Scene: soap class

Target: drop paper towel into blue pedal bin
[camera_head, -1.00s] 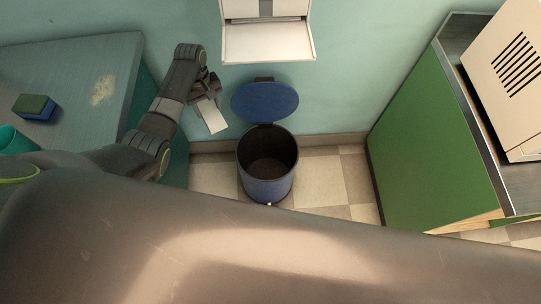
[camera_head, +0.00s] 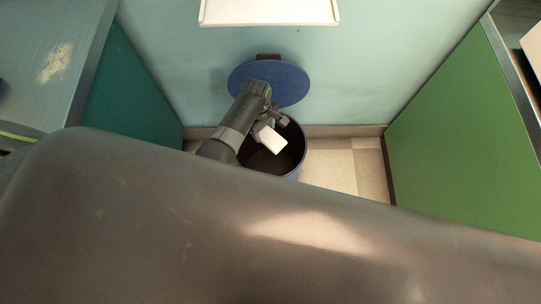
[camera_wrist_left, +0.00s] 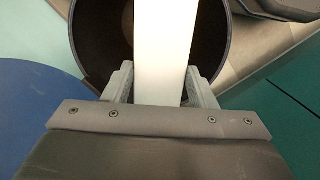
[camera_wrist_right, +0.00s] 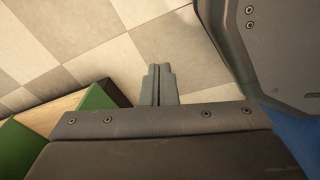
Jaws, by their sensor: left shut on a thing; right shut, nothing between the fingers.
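The blue pedal bin (camera_head: 297,165) stands on the floor against the wall, its round blue lid (camera_head: 285,84) raised and its dark inside showing. My left gripper (camera_head: 266,128) is over the bin's opening, shut on the white paper towel (camera_head: 272,141). In the left wrist view the paper towel (camera_wrist_left: 165,45) runs out from between the fingers (camera_wrist_left: 162,88), with the bin's dark inside and rim (camera_wrist_left: 82,50) behind it. My right gripper (camera_wrist_right: 160,84) shows only in the right wrist view, shut and empty above the tiled floor.
A white dispenser (camera_head: 270,12) is on the wall above the bin. A teal counter (camera_head: 60,60) stands at the left and a green cabinet (camera_head: 445,130) at the right. Tiled floor (camera_head: 340,170) is free right of the bin.

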